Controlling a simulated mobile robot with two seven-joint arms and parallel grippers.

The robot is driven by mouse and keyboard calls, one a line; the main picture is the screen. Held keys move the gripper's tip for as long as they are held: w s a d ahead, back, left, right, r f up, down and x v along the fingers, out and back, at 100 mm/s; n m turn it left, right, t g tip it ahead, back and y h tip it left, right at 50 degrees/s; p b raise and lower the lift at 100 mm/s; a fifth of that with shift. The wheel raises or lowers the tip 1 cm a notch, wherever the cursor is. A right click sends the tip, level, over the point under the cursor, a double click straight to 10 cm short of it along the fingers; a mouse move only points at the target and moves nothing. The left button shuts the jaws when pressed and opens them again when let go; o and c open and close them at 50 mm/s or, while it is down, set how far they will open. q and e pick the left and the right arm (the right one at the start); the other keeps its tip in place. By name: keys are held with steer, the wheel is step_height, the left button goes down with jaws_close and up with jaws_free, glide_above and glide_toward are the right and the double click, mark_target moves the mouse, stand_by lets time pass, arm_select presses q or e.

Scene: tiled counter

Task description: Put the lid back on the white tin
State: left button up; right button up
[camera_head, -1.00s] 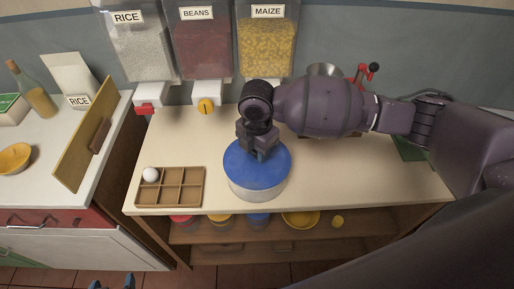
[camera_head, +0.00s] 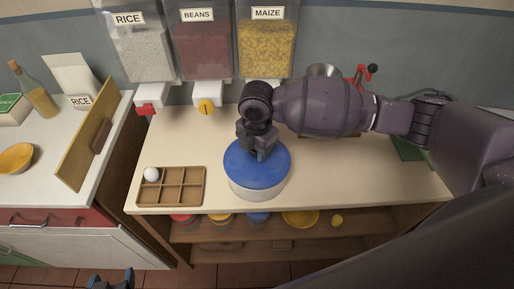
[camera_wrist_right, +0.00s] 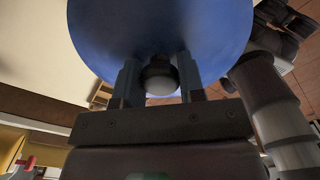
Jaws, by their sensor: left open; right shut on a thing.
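The white tin (camera_head: 258,188) stands on the counter near its front edge. The blue lid (camera_head: 240,163) lies level over the tin's top and covers its opening; I cannot tell whether it is fully seated. My right gripper (camera_head: 262,154) comes down from above and is shut on the lid's knob. In the right wrist view the dark round knob (camera_wrist_right: 159,76) sits between the two fingers, under the blue lid (camera_wrist_right: 160,25). My left gripper (camera_head: 110,279) is open and empty at the bottom left, low in front of the counter and far from the tin.
A wooden divided tray (camera_head: 187,187) with a white egg (camera_head: 151,174) stands left of the tin. Rice, beans and maize dispensers (camera_head: 205,45) hang behind. An upright wooden board (camera_head: 85,145) stands at the left. Shelves with bowls (camera_head: 300,218) lie below the counter.

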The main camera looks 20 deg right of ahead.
stand_by(0.6)
steer(key=shift+p, duration=0.4)
stand_by(0.4)
steer(key=shift+f+p, duration=0.15)
steer(key=shift+p, duration=0.2)
stand_by(0.6)
stand_by(0.5)
steer(key=shift+p, duration=0.4)
stand_by(0.4)
steer(key=o, duration=0.6)
steer(key=shift+c, duration=0.2)
steer(key=o, duration=0.5)
